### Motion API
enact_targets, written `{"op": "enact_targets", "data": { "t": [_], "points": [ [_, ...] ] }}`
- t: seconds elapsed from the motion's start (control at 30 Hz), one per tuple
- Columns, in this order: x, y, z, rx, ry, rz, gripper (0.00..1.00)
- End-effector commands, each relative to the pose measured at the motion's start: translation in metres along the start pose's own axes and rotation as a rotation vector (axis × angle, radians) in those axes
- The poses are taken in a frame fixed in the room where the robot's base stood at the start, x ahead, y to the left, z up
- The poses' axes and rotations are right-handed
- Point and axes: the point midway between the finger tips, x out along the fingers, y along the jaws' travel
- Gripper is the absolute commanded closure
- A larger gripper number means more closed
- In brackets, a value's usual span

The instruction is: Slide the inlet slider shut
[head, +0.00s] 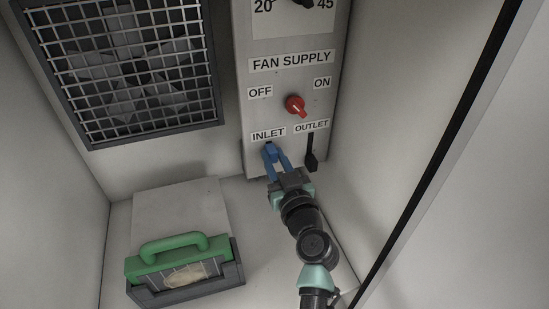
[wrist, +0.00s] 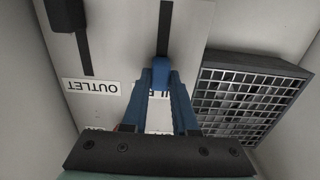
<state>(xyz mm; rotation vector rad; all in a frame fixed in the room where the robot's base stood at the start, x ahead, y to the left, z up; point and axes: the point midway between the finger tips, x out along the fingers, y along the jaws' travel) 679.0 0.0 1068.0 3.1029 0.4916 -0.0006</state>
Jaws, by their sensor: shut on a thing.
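The inlet slider's slot (wrist: 165,28) is a dark strip on the grey fan supply panel (wrist: 125,35). A blue block at its label end, between my fingertips, looks like the inlet slider knob (wrist: 160,70). My gripper (head: 271,155) has its blue fingers shut on this knob, just below the INLET label (head: 268,134). The fingers (wrist: 160,88) also show in the wrist view and partly cover that label. In the wrist view, which is upside down, bare slot runs away from the label. In the head view my gripper hides most of the slot.
The outlet slider's black knob (head: 311,164) sits low on its slot, right beside my gripper. A red switch (head: 295,104) is above. A fan grille (head: 130,65) is at upper left. A green-handled box (head: 185,262) stands on the floor at lower left.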

Motion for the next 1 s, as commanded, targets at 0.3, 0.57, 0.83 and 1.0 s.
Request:
{"op": "enact_targets", "data": {
  "t": [0.3, 0.57, 0.83, 1.0],
  "points": [
    [0.000, 0.000, 0.000, 0.000, 0.000, 0.000, 1.00],
    [0.000, 0.000, 0.007, 0.000, 0.000, 0.000, 1.00],
    [0.000, 0.000, 0.037, -0.001, 0.001, 0.000, 1.00],
    [0.000, 0.000, 0.054, 0.000, 0.001, 0.000, 1.00]
  ]
}}
